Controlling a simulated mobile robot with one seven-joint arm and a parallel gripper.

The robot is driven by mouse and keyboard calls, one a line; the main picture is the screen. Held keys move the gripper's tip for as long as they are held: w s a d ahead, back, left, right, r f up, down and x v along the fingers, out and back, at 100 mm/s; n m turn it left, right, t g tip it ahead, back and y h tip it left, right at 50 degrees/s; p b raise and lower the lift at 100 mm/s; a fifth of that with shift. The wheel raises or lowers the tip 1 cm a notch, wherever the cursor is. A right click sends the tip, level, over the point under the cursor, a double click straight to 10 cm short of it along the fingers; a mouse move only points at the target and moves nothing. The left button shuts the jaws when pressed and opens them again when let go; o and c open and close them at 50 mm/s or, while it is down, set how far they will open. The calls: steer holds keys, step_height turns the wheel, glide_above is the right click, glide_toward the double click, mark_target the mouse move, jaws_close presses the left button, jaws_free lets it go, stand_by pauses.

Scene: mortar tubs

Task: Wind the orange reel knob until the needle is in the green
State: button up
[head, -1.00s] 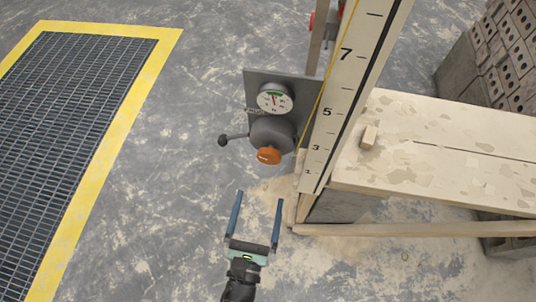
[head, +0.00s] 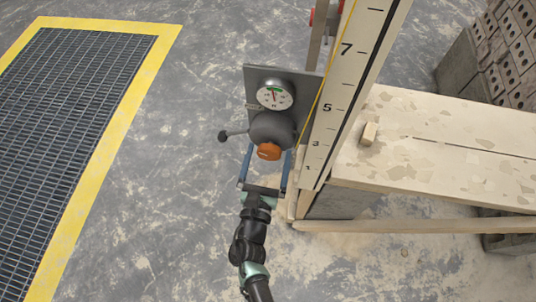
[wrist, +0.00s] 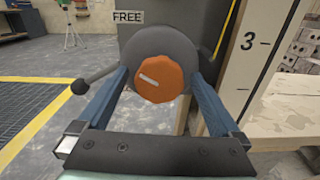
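The orange reel knob (head: 269,151) sits on the front of a dark round reel (head: 271,129) on a grey panel. In the wrist view the knob (wrist: 160,79) faces me, with a pale mark on it pointing to the left and slightly up. A white dial (head: 274,95) with a green band at its top is above the reel; its needle is near upright, close to the green, but too small to place exactly. My gripper (head: 267,163) is open, with its blue fingers on either side of the knob and a gap showing on both sides in the wrist view.
A black-ended lever (head: 224,138) sticks out left of the reel; a "FREE" label (wrist: 128,17) is above it. A numbered board (head: 343,90) stands close on the right, beside a plank bench (head: 440,140). Floor on the left is clear up to the yellow-edged grating (head: 110,140).

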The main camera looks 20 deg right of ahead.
steer(key=c, duration=1.3)
steer(key=shift+f+m+b, duration=0.25)
steer(key=shift+m+b, duration=0.35)
steer(key=shift+b, duration=0.2)
steer(key=shift+m+b, duration=0.6)
steer(key=shift+r+m+b, duration=0.25)
steer(key=shift+m+b, duration=0.4)
steer(key=shift+m, duration=0.55)
steer(key=o, duration=1.3)
steer(key=shift+o, duration=0.2)
steer(key=v, duration=1.3)
